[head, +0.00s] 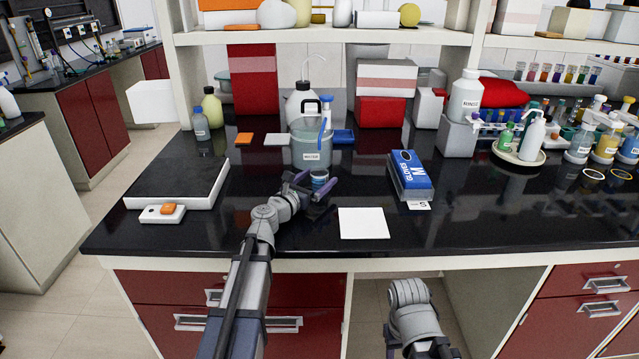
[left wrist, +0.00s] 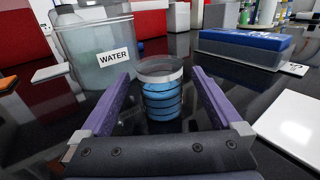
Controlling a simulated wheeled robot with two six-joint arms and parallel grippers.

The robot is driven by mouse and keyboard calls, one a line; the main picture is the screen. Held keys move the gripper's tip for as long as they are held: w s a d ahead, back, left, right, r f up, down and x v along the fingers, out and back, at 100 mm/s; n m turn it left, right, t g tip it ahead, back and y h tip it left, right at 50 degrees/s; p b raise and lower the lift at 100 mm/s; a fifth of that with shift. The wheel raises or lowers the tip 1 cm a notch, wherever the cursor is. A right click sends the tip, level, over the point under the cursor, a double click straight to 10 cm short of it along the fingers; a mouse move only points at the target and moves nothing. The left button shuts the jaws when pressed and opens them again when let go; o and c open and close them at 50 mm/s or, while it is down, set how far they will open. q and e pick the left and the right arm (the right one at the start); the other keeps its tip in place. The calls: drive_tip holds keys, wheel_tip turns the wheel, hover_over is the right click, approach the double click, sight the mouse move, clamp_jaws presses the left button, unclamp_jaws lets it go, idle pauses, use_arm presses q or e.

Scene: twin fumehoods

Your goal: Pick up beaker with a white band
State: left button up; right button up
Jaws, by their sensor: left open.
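A small beaker (left wrist: 161,95) with blue bands and a pale whitish band near its rim stands upright on the black bench in the left wrist view. It also shows in the head view (head: 319,176), partly hidden by my gripper. My left gripper (head: 314,186) is open, low over the bench. In the left wrist view its purple fingers (left wrist: 163,82) lie on either side of the beaker, with gaps visible between them and the beaker. The beaker stands at the far end of the fingers. My right gripper is out of the picture.
A large container labelled WATER (head: 311,150) stands just behind the beaker. A blue glove box (head: 409,175) lies to the right, and a white square (head: 363,223) lies near the front edge. A dark slab (head: 180,183) is at left.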

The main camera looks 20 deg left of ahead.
sight(324, 168)
use_arm(q)
drive_tip(key=x, duration=0.4)
drive_tip(key=shift+w, duration=0.15)
clamp_jaws()
idle(0.6)
drive_tip(key=shift+r, duration=0.1)
drive_tip(key=shift+r+p, duration=0.9)
drive_tip(key=shift+p, duration=0.1)
drive_tip(key=shift+r+p, duration=1)
drive_tip(key=v, duration=1.8)
drive_tip(key=shift+f, duration=0.15)
